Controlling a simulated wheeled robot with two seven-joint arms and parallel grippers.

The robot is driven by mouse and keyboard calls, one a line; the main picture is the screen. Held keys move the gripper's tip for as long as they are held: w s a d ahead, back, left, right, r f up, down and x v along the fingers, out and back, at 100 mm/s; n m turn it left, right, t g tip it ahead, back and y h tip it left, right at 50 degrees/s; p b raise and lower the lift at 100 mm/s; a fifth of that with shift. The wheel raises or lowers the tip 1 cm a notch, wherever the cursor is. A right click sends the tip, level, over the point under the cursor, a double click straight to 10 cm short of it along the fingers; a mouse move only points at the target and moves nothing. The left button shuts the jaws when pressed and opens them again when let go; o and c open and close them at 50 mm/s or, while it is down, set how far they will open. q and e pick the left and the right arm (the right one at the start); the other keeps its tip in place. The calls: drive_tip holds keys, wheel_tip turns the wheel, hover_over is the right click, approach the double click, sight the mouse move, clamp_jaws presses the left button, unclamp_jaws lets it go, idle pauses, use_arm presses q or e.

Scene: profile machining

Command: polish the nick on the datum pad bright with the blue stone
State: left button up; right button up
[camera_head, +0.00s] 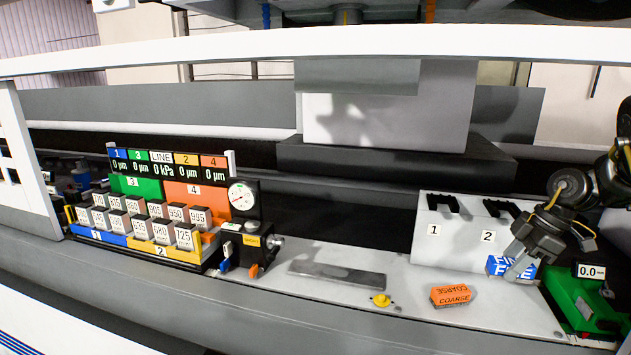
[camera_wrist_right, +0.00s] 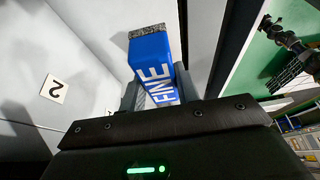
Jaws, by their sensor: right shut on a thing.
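The blue stone (camera_head: 497,266), lettered FINE, is in my right gripper (camera_head: 517,268) at the right of the head view. The right gripper is shut on it, in front of the white panel marked 1 and 2. In the right wrist view the blue stone (camera_wrist_right: 152,65) stands out between the fingers, with a grey gritty end face. A long grey metal bar (camera_head: 337,275) lies on the light bench top. I cannot tell which surface is the datum pad, and no nick can be made out. My left gripper is not in view.
An orange block (camera_head: 451,295) lettered COARSE lies on the bench (camera_head: 410,310), near a yellow knob (camera_head: 381,300). A green device (camera_head: 585,302) with a 0.0 display stands at the right. A rack of numbered blocks (camera_head: 150,225) and a dial gauge (camera_head: 241,196) stand left.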

drive_tip(key=shift+w+d+r, duration=0.15)
drive_tip(key=shift+w+d, duration=0.15)
drive_tip(key=shift+w, duration=0.5)
wheel_tip(320, 180, down, 11)
drive_tip(key=shift+f+p, duration=0.1)
drive_tip(key=shift+p, duration=1.1)
drive_tip(key=shift+w+d, duration=0.15)
drive_tip(key=shift+d, duration=0.05)
drive_tip(key=shift+c, duration=0.3)
drive_tip(key=b+v, duration=0.2)
drive_tip(key=v, duration=0.4)
drive_tip(key=shift+s+d+r, duration=0.25)
drive_tip(key=shift+r, duration=0.1)
